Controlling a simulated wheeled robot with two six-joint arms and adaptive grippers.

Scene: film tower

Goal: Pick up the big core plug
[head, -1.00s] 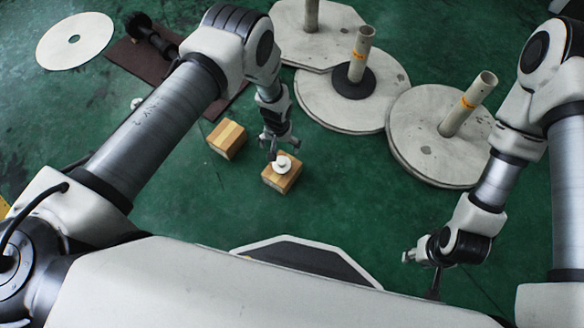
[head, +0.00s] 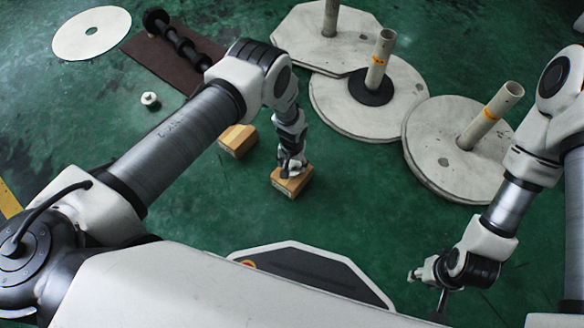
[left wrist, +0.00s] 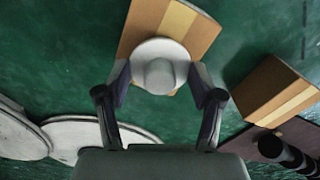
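A white round plug with a raised knob (left wrist: 160,72) sits on a cardboard box (head: 294,182); I take it as the big core plug. In the left wrist view it lies between the fingertips of my left gripper (left wrist: 160,82). The fingers are spread on either side, close to its rim; I cannot tell whether they touch it. In the head view, my left gripper (head: 292,168) is low over the box and mostly hides the plug. A smaller-looking white plug (head: 150,98) lies on the floor at left. My right gripper (head: 416,275) is apart at lower right; its fingers are unclear.
A second cardboard box (head: 238,140) stands close by to the left. Large pale discs with upright tubes (head: 375,115) lie to the right. A dark mat (head: 150,50) holds a black roller shaft, with a white disc (head: 90,32) beyond. Green floor is clear between.

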